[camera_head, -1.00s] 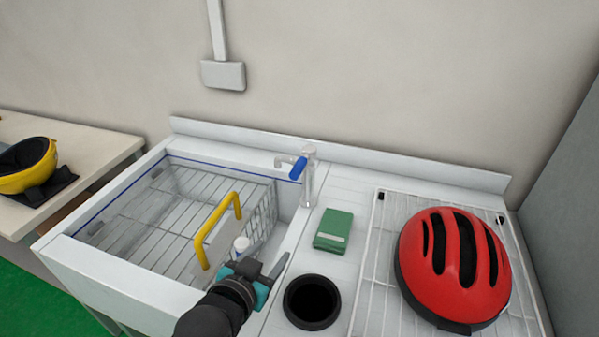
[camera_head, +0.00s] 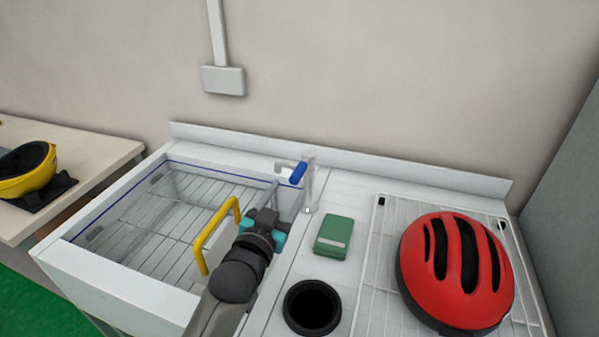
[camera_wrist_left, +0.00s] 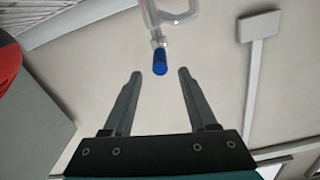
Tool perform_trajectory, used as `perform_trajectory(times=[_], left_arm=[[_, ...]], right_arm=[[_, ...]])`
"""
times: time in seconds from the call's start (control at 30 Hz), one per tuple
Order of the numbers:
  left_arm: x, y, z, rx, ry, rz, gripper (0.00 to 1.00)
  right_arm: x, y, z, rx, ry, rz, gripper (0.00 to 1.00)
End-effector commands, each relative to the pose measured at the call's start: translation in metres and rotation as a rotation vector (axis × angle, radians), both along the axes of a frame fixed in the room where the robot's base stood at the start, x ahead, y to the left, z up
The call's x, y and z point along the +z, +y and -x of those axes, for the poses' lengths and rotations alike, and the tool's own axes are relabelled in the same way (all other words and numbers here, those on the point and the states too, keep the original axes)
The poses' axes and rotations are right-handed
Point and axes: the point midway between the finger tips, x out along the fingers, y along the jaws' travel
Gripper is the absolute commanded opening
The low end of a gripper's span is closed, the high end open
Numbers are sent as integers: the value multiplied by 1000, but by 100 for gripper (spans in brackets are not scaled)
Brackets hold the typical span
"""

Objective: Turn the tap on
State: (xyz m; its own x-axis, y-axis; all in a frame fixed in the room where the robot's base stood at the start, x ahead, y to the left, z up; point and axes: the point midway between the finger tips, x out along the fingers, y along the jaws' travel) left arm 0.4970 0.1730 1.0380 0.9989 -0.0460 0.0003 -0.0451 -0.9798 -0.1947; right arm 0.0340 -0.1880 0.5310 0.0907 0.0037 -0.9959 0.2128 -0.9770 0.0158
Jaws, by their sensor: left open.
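The tap (camera_head: 309,190) is a clear, shiny upright post at the back right corner of the sink (camera_head: 100,262). Its blue lever (camera_head: 298,173) is at the top, beside the spout that points left over the sink. My left gripper (camera_head: 273,196) is in front of and a little left of the tap, with its fingers towards it. In the left wrist view the gripper (camera_wrist_left: 159,73) is open and empty. The blue lever's end (camera_wrist_left: 160,64) lies near the gap between the fingertips there, with no clear contact. My right gripper is out of view.
A yellow handle (camera_head: 212,235) stands left of my left arm. A green box (camera_head: 334,236), a dark round hole (camera_head: 312,303) and a red helmet (camera_head: 455,265) on a white wire rack (camera_head: 372,285) are to the right. A yellow helmet (camera_head: 25,172) lies on the left bench.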

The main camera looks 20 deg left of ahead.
Motion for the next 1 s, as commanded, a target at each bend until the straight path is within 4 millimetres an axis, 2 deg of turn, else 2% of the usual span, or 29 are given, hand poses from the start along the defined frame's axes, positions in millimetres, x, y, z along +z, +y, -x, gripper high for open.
perform_trajectory(times=[0.3, 0.5, 0.7, 1.0], left_arm=[[0, -3, -50, 0, -2, 0, 58], [0, -4, -73, -1, 0, 0, 58], [0, -4, -85, -1, 0, 0, 58], [0, -4, -87, -1, 0, 0, 58]], right_arm=[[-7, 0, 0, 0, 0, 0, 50], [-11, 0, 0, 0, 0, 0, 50], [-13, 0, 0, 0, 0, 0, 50], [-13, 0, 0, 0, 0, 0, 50]])
